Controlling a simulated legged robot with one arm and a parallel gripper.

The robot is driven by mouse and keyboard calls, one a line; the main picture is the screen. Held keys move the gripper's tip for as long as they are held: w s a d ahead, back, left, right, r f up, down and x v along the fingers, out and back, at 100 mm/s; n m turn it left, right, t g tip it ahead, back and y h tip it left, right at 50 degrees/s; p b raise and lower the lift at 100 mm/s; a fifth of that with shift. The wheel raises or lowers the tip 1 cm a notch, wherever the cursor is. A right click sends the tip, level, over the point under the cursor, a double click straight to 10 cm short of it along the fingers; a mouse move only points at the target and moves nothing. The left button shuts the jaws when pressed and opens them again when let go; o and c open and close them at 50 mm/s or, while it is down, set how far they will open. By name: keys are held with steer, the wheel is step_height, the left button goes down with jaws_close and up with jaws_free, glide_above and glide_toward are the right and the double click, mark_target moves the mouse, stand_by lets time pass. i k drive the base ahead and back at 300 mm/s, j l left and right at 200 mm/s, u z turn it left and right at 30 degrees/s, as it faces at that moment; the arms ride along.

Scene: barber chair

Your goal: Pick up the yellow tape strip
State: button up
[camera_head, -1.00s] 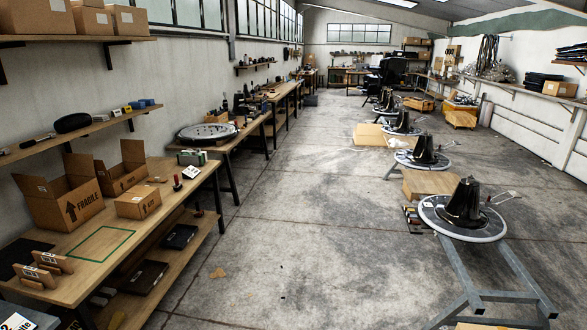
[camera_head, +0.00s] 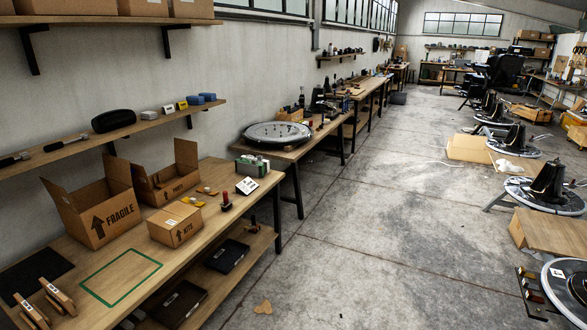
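No yellow tape strip can be identified for certain. Two small orange-yellow pieces lie on the workbench (camera_head: 215,208) near the open boxes: one flat piece (camera_head: 193,202) behind the small KITS box and another (camera_head: 207,191) a little farther back. They are too small to tell what they are. A small yellow item (camera_head: 182,104) sits on the wall shelf beside blue blocks. My gripper is not in view.
On the bench are an open FRAGILE box (camera_head: 101,213), a second open box (camera_head: 165,183), the closed KITS box (camera_head: 175,225), a green outlined rectangle (camera_head: 120,281) and a red-handled tool (camera_head: 226,202). Chair bases (camera_head: 548,188) stand at right. The concrete aisle (camera_head: 370,235) between is largely clear.

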mark_target(192, 201)
steer(key=i+u, duration=0.25)
steer(key=i, duration=0.2)
steer(key=i+l+u, duration=0.2)
steer(key=i, duration=0.2)
steer(key=i+l+u, duration=0.25)
steer(key=i, duration=0.15)
